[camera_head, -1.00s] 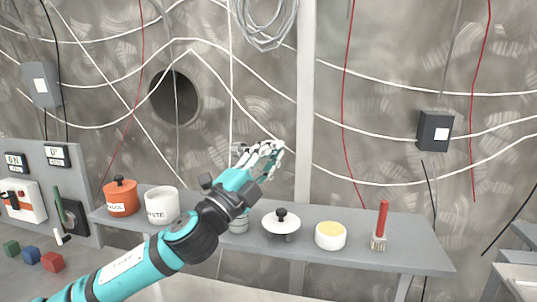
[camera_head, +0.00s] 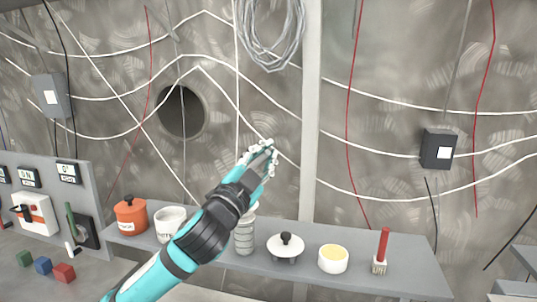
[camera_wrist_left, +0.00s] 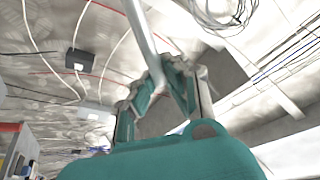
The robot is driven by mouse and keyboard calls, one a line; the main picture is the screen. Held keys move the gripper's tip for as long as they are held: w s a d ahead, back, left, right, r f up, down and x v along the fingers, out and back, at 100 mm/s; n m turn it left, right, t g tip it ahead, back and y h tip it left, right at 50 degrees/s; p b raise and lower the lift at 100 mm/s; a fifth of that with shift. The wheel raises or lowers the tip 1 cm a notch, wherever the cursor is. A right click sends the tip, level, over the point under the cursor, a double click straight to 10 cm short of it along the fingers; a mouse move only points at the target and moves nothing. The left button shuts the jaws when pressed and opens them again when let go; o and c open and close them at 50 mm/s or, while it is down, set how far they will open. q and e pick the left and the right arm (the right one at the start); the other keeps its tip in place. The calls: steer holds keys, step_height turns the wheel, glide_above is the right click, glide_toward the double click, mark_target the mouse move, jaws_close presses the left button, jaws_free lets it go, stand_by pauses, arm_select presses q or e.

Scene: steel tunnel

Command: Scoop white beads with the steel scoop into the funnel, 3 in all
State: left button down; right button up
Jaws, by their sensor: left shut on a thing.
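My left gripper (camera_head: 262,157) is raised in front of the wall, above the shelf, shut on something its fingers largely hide. I take it to be the steel scoop, since none lies on the shelf, but its bowl is not clear. The fingers also show in the left wrist view (camera_wrist_left: 160,98). A white pot (camera_head: 170,222) with partly hidden lettering, perhaps the white beads' pot, stands left of my forearm; its contents are hidden. A ribbed clear jar (camera_head: 244,238) stands just right of my wrist, partly covered; I cannot tell whether the funnel is on it. My right gripper is not in view.
The grey shelf (camera_head: 408,268) also holds an orange lidded pot (camera_head: 131,217), a white dish with a black-knobbed lid (camera_head: 286,250), a white bowl of yellow stuff (camera_head: 333,260) and a red-handled brush (camera_head: 382,250). Cables hang along the wall. Coloured blocks (camera_head: 43,265) lie at lower left.

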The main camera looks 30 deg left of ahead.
arm_select(q)
steer(key=shift+w+a+r+n+g+y+p, duration=0.1)
steer(key=shift+a+r+n+g+y+p, duration=0.15)
steer(key=shift+r+n+p, duration=0.3)
steer(key=shift+w+a+r+n+g+y+p, duration=0.15)
steer(key=shift+r+n+y+p, duration=0.25)
steer(key=shift+n+p, duration=0.25)
steer(key=shift+w+a+r+n+g+y+p, duration=0.3)
steer(key=shift+a+r+n+g+p, duration=0.2)
steer(key=shift+a+n, duration=0.85)
steer(key=shift+w+a+r+n+g+y+p, duration=0.25)
steer(key=shift+w+a+r+n+g+p, duration=0.25)
steer(key=shift+a+n, duration=0.85)
steer(key=shift+w+a+r+n+g+y+p, duration=0.15)
steer(key=shift+a+r+n+g+y+p, duration=0.2)
steer(key=shift+a+n+g+p, duration=0.9)
steer(key=shift+n+t, duration=0.45)
steer(key=shift+t, duration=0.2)
steer(key=shift+d+r+b, duration=0.15)
steer(key=shift+r+b, duration=0.15)
steer(key=shift+r, duration=0.7)
steer(key=shift+d+r+b, duration=0.1)
steer(key=shift+r+b, duration=0.2)
steer(key=shift+r, duration=0.7)
